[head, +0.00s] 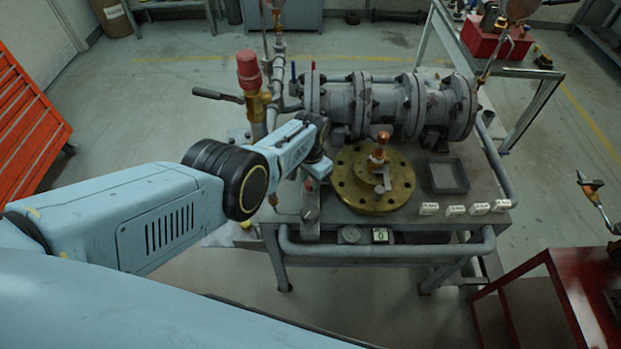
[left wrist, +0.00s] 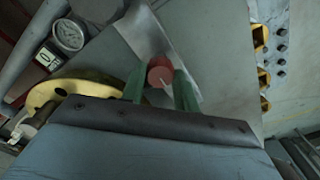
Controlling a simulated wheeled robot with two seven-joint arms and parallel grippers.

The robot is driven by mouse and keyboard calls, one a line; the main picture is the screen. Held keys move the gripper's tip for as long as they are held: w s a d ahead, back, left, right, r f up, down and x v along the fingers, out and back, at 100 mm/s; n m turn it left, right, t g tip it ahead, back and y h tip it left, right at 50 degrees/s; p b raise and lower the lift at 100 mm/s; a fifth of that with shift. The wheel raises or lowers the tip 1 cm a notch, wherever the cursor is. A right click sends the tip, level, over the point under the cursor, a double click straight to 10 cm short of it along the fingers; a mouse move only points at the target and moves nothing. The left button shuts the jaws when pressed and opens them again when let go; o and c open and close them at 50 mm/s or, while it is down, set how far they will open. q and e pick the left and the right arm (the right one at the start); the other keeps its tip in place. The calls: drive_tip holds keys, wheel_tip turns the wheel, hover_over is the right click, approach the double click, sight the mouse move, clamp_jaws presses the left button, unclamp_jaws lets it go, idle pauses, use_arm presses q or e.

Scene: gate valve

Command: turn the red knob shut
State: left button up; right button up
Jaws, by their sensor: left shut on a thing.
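The red knob (left wrist: 160,74) shows in the left wrist view as a round red face with a pale line on it. My left gripper (left wrist: 160,88) has its two green fingers on either side of the knob, shut on it. In the head view my left arm comes in from the left, and the gripper (head: 311,183) points down at the table's left front part. The knob is mostly hidden there by the gripper and wrist. My right gripper is not in view.
A brass flange (head: 348,195) with an orange-topped valve stem lies right of the gripper. Behind it is a large grey pipe valve (head: 390,105). A red-capped brass valve (head: 250,75) stands behind my wrist. A grey tray (head: 446,176) sits at the right.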

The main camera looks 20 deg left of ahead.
use_arm(q)
drive_tip(key=o, duration=1)
drive_tip(key=shift+c, duration=0.2)
wheel_tip(320, 180, up, 9)
drive_tip(key=p, duration=0.7)
wheel_tip(320, 180, up, 4)
hover_over(311, 182)
drive_tip(key=shift+s+r, duration=0.1)
drive_tip(key=shift+r, duration=0.1)
